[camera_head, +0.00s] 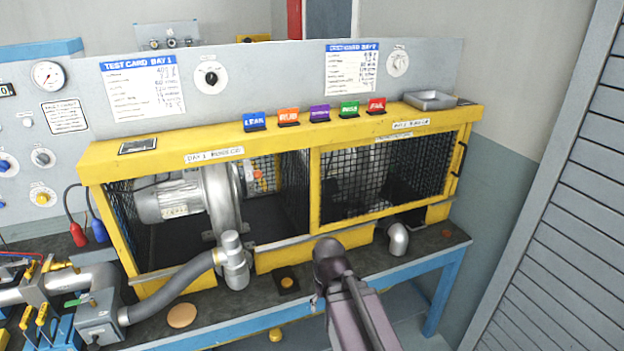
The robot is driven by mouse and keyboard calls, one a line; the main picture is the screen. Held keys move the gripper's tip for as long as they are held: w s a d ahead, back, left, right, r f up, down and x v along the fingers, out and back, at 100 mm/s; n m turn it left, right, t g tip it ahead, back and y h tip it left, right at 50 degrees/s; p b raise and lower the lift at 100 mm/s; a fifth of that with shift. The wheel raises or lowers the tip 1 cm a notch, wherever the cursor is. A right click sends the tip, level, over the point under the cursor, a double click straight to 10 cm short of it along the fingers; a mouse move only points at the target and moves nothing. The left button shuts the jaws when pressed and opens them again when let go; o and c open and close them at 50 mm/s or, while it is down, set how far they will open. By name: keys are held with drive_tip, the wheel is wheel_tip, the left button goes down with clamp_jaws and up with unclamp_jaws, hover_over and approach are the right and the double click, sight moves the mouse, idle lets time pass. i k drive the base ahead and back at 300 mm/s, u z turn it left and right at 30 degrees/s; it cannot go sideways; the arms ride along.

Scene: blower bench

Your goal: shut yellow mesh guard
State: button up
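A yellow-framed black mesh guard (388,170) covers the front of the right bay of the yellow bench enclosure (280,133). A dark upright handle (461,160) shows at the guard's right edge. The left bay's front has no mesh across it, and the grey blower (205,200) inside shows plainly. I cannot tell from this view whether the guard is latched or fully seated. My arm reaches up from the bottom edge and ends in a dark rounded joint in front of the enclosure. I see no gripper fingers.
A grey hose (180,290) and pipe fitting (235,262) stand before the left bay. A pipe elbow (398,238) sits on the ledge before the right bay. Several coloured tags and a metal tray (430,100) rest on top. A slatted grey panel (560,210) stands at right.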

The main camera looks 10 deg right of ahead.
sight(315, 228)
drive_tip(key=z, duration=0.5)
drive_tip(key=k, duration=1.35)
drive_tip(key=z, duration=0.25)
drive_tip(key=i, duration=0.4)
drive_tip(key=u, duration=0.65)
drive_tip(key=i, duration=1.5)
drive_tip(key=z, duration=0.35)
